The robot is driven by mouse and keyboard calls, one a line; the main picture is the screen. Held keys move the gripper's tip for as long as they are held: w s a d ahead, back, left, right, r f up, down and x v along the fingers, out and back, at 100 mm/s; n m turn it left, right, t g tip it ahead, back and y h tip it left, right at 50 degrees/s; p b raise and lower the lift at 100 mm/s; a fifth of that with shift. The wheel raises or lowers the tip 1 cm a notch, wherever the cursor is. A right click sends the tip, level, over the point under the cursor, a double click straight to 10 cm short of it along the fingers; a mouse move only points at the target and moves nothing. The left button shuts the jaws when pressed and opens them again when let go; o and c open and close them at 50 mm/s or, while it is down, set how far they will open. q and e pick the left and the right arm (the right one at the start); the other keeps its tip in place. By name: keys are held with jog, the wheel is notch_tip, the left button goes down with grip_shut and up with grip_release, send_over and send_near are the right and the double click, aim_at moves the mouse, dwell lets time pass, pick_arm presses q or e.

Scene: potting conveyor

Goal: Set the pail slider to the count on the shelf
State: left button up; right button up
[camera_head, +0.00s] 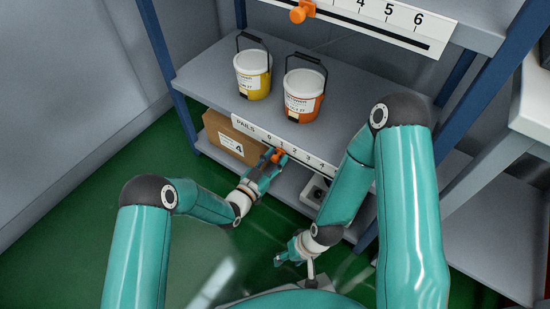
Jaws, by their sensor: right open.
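A yellow pail (251,80) and an orange pail (303,97) stand upright on the middle shelf (206,72), both with white tops and dark handles. The PAILS scale (243,123) runs along that shelf's front edge. Its orange slider knob (277,155) appears to be below the 1 mark. My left gripper (271,162) is at the knob, with its fingers close to or around it; I cannot tell whether they are shut on it. My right gripper (282,256) is low in front of the shelf, open and empty.
A cardboard box (225,142) labelled 4 is on the lower shelf, left of my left gripper. A second scale with an orange knob (303,11) is on the upper shelf edge. Blue posts (158,45) frame the shelves. Green floor is open at left.

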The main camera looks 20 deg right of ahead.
aim_at(294, 158)
pick_arm(q)
grip_shut()
jog(key=s+d, duration=0.2)
jog(key=s, duration=0.1)
jog(key=shift+s+d, duration=0.3)
jog(key=shift+d, duration=0.1)
jog(key=shift+o, duration=1.9)
grip_release()
jog(key=shift+a, duration=0.1)
